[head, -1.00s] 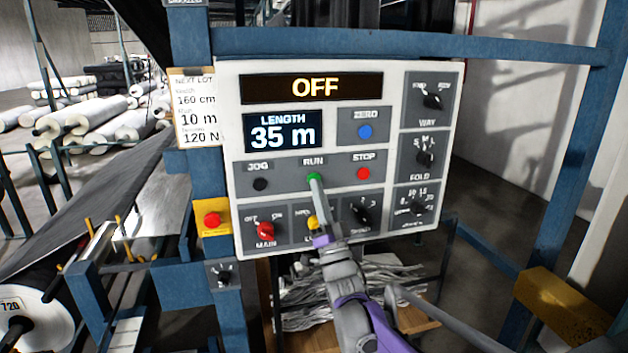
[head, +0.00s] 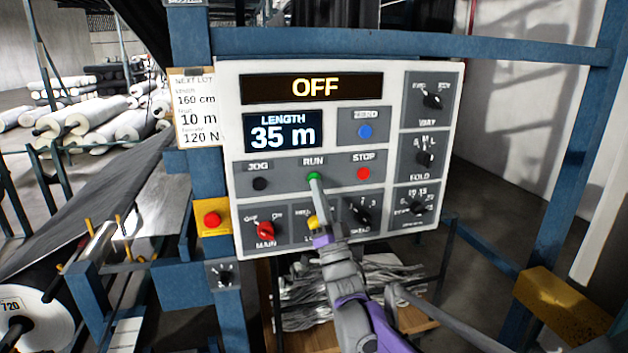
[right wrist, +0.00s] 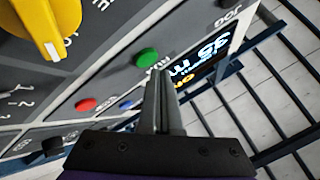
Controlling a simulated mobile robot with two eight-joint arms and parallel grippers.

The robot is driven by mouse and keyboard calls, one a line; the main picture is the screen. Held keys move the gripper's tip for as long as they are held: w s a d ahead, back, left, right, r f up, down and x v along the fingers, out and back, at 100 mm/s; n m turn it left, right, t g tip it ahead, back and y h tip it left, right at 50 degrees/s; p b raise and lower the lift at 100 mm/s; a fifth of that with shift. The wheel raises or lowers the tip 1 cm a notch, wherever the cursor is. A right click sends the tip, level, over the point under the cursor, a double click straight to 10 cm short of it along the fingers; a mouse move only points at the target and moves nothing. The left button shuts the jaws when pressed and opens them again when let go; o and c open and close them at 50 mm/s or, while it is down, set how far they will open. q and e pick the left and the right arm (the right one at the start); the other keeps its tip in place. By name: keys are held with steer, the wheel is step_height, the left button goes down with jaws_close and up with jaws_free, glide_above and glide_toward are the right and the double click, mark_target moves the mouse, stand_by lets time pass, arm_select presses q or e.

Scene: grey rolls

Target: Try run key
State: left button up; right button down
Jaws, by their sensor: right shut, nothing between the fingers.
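The control panel (head: 284,187) carries the green RUN button (head: 314,176), which also shows in the right wrist view (right wrist: 147,57). My right gripper (head: 315,181) is shut and empty. Its fingertips overlap the button's lower edge in the head view. In the right wrist view the fingertips (right wrist: 160,73) lie just beside the button; I cannot tell whether they touch it. The upper display (head: 315,88) reads OFF and the LENGTH display (head: 283,132) reads 35 m. The red MAIN knob (head: 265,230) is at lower left. My left gripper is not in view.
The black JOG button (head: 260,184) and red STOP button (head: 363,173) flank RUN. A yellow knob (right wrist: 50,25) is near my wrist. A red button on a yellow plate (head: 212,219) is left of the panel. A lot card (head: 196,110) hangs at upper left.

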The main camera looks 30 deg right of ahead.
steer(key=shift+w, duration=0.2)
stand_by(0.5)
steer(key=shift+w+d, duration=0.1)
steer(key=shift+w, duration=0.15)
steer(key=shift+w+d, duration=0.1)
steer(key=shift+w, duration=0.3)
stand_by(0.6)
steer(key=shift+s, duration=0.1)
steer(key=shift+s+a, duration=0.2)
steer(key=shift+s, duration=0.55)
steer(key=shift+s+a+p, duration=0.15)
steer(key=shift+s+a, duration=0.05)
steer(key=shift+s, duration=0.6)
steer(key=shift+s+a+p, duration=0.1)
steer(key=shift+s+a, duration=0.1)
steer(key=shift+s, duration=0.6)
steer(key=shift+s+a+p, duration=0.15)
steer(key=shift+s+a, duration=0.05)
steer(key=shift+s, duration=0.6)
steer(key=shift+f, duration=0.1)
